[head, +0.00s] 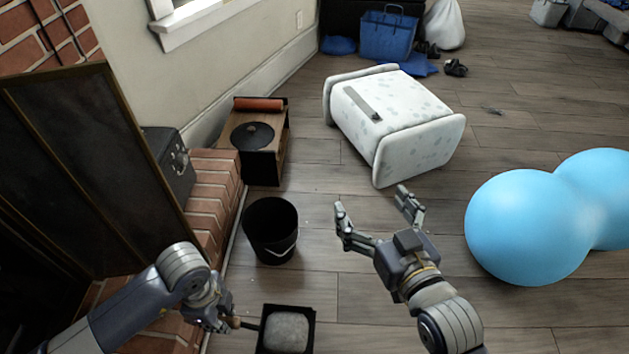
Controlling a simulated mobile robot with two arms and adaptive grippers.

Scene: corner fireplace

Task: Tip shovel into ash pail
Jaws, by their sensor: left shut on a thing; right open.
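The shovel (286,330) is a black square pan at the bottom of the head view, filled with a pale grey mass that looks like ash. My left gripper (229,320) is shut on the shovel's handle, just left of the pan. The pan looks roughly level. The ash pail (270,230) is a black bucket standing upright on the floor, beyond the shovel and apart from it. The pail's inside is dark. My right gripper (375,216) is open and empty, to the right of the pail.
A brick hearth (212,190) with a dark screen (85,160) is at the left. A small wooden stand (262,135) with a round black lid is behind the pail. A white padded ottoman (395,120) and blue balls (530,225) lie right. Wooden floor between is clear.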

